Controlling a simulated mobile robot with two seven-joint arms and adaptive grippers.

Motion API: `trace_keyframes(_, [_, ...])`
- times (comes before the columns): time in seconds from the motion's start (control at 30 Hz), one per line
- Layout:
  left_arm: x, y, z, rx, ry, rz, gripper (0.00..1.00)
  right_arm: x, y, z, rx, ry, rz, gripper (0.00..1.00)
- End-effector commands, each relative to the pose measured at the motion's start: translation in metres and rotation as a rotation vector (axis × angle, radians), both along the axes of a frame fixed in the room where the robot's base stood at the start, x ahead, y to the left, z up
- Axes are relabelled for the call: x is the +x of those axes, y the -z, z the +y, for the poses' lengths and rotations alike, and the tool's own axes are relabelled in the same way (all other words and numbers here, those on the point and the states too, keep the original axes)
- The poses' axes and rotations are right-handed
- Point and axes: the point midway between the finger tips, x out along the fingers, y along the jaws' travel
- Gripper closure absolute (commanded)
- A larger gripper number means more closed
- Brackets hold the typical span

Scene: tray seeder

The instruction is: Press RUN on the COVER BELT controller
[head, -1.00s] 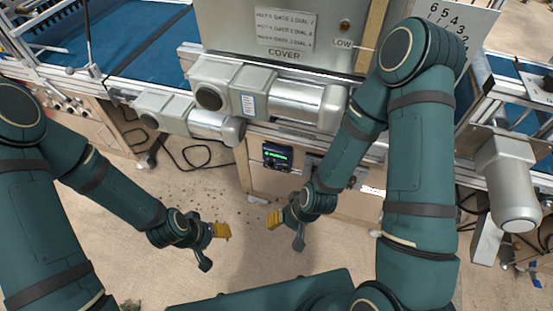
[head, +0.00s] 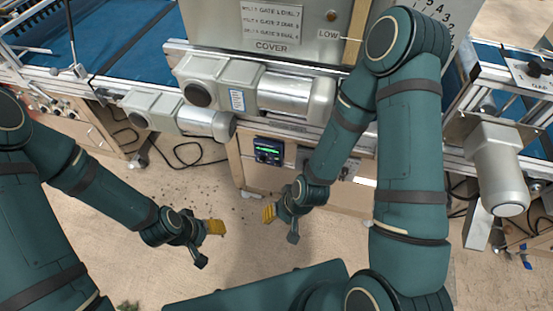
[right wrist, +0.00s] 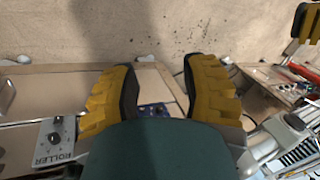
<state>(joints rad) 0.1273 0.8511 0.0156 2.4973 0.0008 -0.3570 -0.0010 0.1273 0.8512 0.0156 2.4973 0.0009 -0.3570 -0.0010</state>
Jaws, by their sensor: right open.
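The COVER BELT controller, a small dark blue box with a green lit display (head: 268,151), sits on the wooden front below the COVER hopper. Its lettering is too small to read in the head view. In the right wrist view a blue box (right wrist: 153,109) shows partly between my fingers. My right gripper (head: 269,213), with yellow finger pads, is open and empty, nearer to me than the controller and apart from it. Both pads show spread in the right wrist view (right wrist: 160,85). My left gripper (head: 214,228) hangs over the floor at left; its opening is unclear.
The COVER hopper (head: 270,47) stands above two silver motors (head: 295,93), which jut out over the controller's left side. A ROLLER box (right wrist: 55,140) with knobs shows in the right wrist view. Black cables (head: 195,155) lie on the floor.

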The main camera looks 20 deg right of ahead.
Motion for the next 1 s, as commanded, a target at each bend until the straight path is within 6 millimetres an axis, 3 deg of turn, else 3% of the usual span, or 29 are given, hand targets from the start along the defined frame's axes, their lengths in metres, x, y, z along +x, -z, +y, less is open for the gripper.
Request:
trace_keyframes(0.03, [0.0, 0.0, 0.0, 0.0, 0.0, 0.0, 0.41, 0.0, 0.0, 0.0, 0.0, 0.0, 0.0, 0.78])
trace_keyframes(0.1, [0.0, 0.0, 0.0, 0.0, 0.0, 0.0, 0.41, 0.0, 0.0, 0.0, 0.0, 0.0, 0.0, 1.0])
trace_keyframes(1.0, [0.0, 0.0, 0.0, 0.0, 0.0, 0.0, 0.41, 0.0, 0.0, 0.0, 0.0, 0.0, 0.0, 1.0])
